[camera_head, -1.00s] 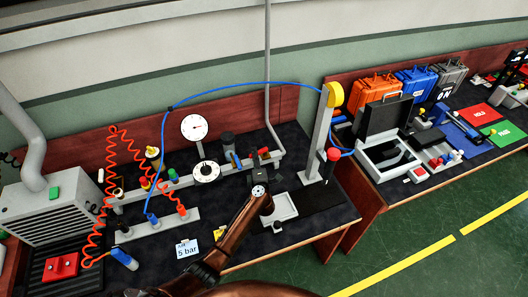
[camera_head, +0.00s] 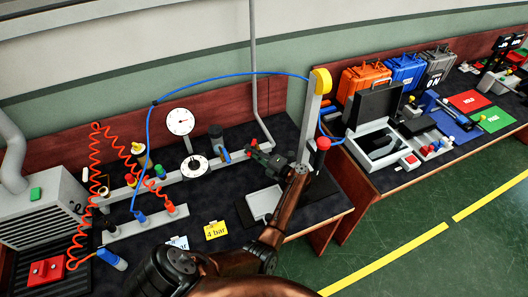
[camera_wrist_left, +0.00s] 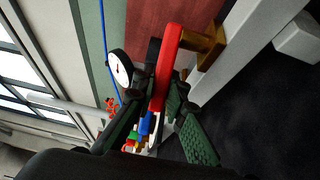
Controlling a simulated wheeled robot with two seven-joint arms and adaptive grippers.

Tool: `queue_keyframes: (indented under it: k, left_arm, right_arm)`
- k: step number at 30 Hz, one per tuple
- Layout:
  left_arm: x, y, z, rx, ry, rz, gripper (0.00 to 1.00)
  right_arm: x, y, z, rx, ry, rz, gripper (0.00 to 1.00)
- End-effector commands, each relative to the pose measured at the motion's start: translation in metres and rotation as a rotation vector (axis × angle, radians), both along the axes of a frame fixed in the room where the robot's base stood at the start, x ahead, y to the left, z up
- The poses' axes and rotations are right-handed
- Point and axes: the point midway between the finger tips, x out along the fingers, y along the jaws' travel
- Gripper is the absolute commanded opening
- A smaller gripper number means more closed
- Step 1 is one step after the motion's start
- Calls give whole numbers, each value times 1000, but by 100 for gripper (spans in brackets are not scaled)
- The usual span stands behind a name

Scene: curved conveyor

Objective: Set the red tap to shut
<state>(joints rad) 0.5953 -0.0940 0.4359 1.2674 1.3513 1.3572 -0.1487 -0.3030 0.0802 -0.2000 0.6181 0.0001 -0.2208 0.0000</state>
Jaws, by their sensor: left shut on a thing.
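The red tap's lever handle (camera_wrist_left: 166,62) runs lengthwise between the fingers of my left gripper (camera_wrist_left: 162,82) in the left wrist view. The fingers are shut on it. Its brass body (camera_wrist_left: 206,42) sits on the grey pipe (camera_wrist_left: 238,42). In the head view, my left gripper (camera_head: 266,155) is at the right end of the pipe, and only a small bit of the red handle (camera_head: 253,143) shows beside it. The fingers and wrist hide most of the tap there. My right gripper is not in view.
A white dial gauge (camera_head: 180,121) and a black-and-white knob dial (camera_head: 194,167) stand left of the tap. A blue-handled valve (camera_head: 224,155) is close by. A grey post with a red knob (camera_head: 323,144) stands right of my gripper.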

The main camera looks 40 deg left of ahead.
Motion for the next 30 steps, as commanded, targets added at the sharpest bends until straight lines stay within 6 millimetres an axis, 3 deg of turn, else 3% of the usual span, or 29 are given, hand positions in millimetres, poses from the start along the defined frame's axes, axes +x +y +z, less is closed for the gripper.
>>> queue_keyframes:
  k: [16,17,24,30]
  left_arm:
    - [-8,7,-3,-6,3,41,0]
    - [-8,7,-3,-5,3,41,13]
    - [-7,7,-1,-3,2,40,30]
    - [-7,7,0,-2,1,40,30]
  right_arm:
    - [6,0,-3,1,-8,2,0]
    - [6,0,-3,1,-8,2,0]
    - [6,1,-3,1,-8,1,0]
    - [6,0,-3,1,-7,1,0]
